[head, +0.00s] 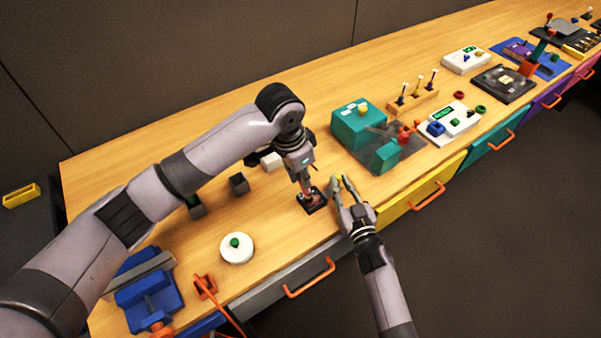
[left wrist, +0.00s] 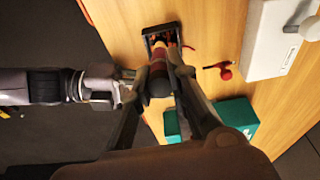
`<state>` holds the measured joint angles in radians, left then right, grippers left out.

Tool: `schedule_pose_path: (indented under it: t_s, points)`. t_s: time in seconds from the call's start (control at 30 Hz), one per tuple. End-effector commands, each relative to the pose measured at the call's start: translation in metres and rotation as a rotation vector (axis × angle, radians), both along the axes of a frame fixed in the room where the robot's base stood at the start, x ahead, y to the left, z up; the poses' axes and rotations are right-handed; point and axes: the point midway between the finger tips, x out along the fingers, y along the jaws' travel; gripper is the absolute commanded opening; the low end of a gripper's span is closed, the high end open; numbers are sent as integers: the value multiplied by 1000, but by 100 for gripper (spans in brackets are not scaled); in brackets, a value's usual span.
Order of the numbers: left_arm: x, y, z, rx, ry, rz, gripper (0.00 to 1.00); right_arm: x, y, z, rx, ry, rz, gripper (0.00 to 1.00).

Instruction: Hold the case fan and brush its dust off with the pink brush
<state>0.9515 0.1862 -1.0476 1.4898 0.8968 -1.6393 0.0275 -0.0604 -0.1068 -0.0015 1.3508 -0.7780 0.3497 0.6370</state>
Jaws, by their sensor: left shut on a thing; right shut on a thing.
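My left gripper (head: 306,186) points down over the black square case fan (head: 314,205) and is shut on the pink brush (left wrist: 158,66). In the left wrist view the gripper (left wrist: 170,78) holds the brush by its dark, round end, and its reddish part points at the fan (left wrist: 147,44). Bristle contact with the fan cannot be told. My right gripper (head: 341,181) is beside the fan, to its right in the head view, and shows left of the brush in the left wrist view (left wrist: 130,86). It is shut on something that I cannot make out.
A teal block set (head: 358,128) stands to the right on a dark plate. Left of the fan are dark cups (head: 239,185), a white disc with a green knob (head: 237,249) and a blue vise (head: 145,290). Orange-handled drawers (head: 310,278) line the front edge.

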Motion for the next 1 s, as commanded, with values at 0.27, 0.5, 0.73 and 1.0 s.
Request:
schedule_pose_path:
  t_s: [0.27,0.5,0.73,1.0]
  points:
    - [-8,-4,-1,0,1,0,0,0,0,0,0,0,0,0]
    - [-7,-5,-1,0,2,0,0,0,0,0,0,0,0,0]
    - [-2,-13,1,0,1,0,0,0,0,0,0,0,1,0]
    - [-2,-14,1,0,0,0,0,0,0,0,0,0,0,0]
